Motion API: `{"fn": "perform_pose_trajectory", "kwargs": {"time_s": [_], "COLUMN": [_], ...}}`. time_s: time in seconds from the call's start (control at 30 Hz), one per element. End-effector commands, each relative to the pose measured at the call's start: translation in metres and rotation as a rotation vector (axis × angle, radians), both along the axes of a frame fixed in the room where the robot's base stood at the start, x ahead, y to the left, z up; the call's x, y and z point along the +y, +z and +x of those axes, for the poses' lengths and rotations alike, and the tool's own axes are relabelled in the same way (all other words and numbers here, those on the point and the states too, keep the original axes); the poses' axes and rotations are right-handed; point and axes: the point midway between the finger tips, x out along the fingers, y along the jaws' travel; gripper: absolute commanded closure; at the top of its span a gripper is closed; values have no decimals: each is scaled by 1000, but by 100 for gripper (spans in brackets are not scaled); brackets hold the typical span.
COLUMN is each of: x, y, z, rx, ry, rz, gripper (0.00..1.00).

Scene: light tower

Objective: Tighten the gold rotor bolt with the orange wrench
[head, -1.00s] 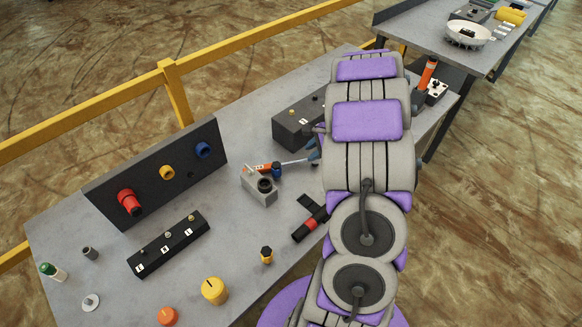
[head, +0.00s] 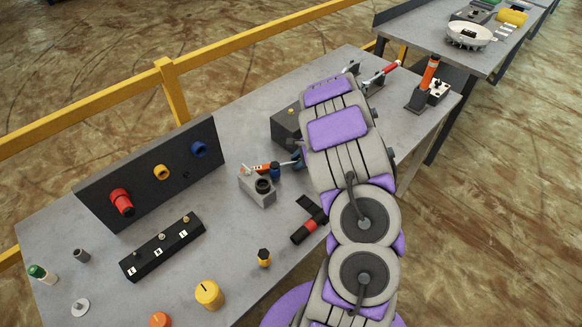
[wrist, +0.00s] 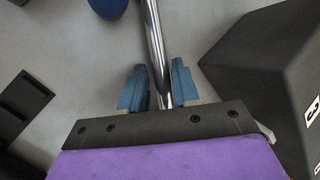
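The fingers look apart, with a gap left of the shaft; contact on the right is unclear. In the head view my gripper (head: 297,159) is at the shaft's right end, mostly hidden by my arm. A dark box (head: 284,128) with a small gold bolt (head: 290,111) on top stands just behind; it also shows at right in the wrist view (wrist: 265,70).
A blue cylinder (head: 275,170) and the grey block (head: 257,190) stand close to the tool. A red-and-black T-shaped tool (head: 309,220) lies nearer. A black bolt rail (head: 162,247) and an upright panel (head: 150,180) are at left.

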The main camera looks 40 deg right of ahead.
Motion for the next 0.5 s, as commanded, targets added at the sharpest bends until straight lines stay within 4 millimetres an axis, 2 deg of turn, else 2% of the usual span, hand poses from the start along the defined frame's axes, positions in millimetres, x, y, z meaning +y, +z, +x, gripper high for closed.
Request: {"fn": "perform_pose_trajectory", "kwargs": {"time_s": [0.23,0.5], "x": [2,3], "y": [0,1], "z": [2,2], "rx": [0,0], "ry": [-3,-2], "rz": [-7,-7], "gripper": [70,94]}}
